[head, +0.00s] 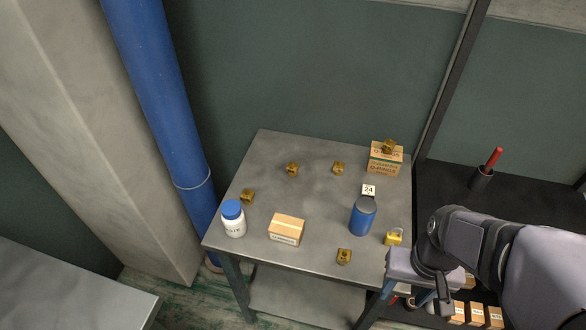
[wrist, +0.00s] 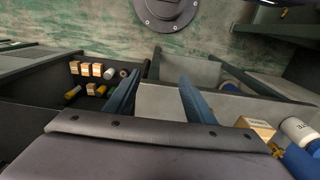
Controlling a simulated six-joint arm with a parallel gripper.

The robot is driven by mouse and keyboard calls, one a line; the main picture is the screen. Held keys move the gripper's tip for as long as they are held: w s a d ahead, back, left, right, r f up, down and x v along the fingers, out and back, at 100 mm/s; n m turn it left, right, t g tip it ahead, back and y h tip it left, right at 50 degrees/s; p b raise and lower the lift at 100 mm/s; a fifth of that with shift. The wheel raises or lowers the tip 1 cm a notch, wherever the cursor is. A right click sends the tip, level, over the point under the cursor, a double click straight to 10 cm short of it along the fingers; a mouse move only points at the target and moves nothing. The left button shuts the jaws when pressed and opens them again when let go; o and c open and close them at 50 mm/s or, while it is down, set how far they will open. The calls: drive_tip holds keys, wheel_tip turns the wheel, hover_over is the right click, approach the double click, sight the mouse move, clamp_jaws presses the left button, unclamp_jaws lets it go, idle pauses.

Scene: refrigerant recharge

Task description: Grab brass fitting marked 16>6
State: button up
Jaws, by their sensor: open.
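Several small brass fittings show in the head view. One (head: 247,197) is at the table's left, two are towards the back (head: 292,169) (head: 338,168), one (head: 389,147) sits on a cardboard box, and one (head: 344,256) is near the front edge. Their markings are too small to read, so I cannot tell which is 16>6. My gripper is at the table's front right corner in the head view, its fingers largely hidden. In the wrist view my gripper (wrist: 159,76) is open and empty, its two blue fingers apart.
A dark shelf (head: 520,195) stands right.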

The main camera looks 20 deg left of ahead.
wheel_tip(320, 180, up, 5)
drive_tip(key=w+a+t, duration=0.1)
drive_tip(key=w+a, duration=0.2)
drive_tip(key=w, duration=0.4)
drive_tip(key=w+a+r+t+b, duration=0.1)
drive_tip(key=w+a, duration=0.3)
drive_tip(key=w, duration=0.3)
drive_tip(key=w+a+r+h+b, duration=0.1)
drive_tip(key=w+a, duration=0.3)
drive_tip(key=w, duration=0.4)
drive_tip(key=shift+a+r+t, duration=0.1)
drive_tip(key=shift+a+t, duration=0.15)
drive_tip(key=shift+t, duration=0.15)
drive_tip(key=w+a+f+t, duration=0.1)
drive_tip(key=w+a+t, duration=0.1)
drive_tip(key=w+a, duration=0.75)
drive_tip(key=t+y+b, duration=0.1)
drive_tip(key=b, duration=0.1)
hover_over(292, 165)
drive_tip(key=s, duration=0.3)
drive_tip(key=f, duration=0.1)
drive_tip(key=shift+s+f+p+x, duration=0.25)
drive_tip(key=shift+s+p+x, duration=0.3)
drive_tip(key=shift+x, duration=1.6)
drive_tip(key=shift+s+f+p+x, duration=0.3)
drive_tip(key=shift+p+x, duration=0.45)
drive_tip(key=shift+x, duration=1.45)
drive_tip(key=shift+s+f+p+x, duration=0.2)
drive_tip(key=shift+s+p+x, duration=0.4)
drive_tip(key=shift+x, duration=1.55)
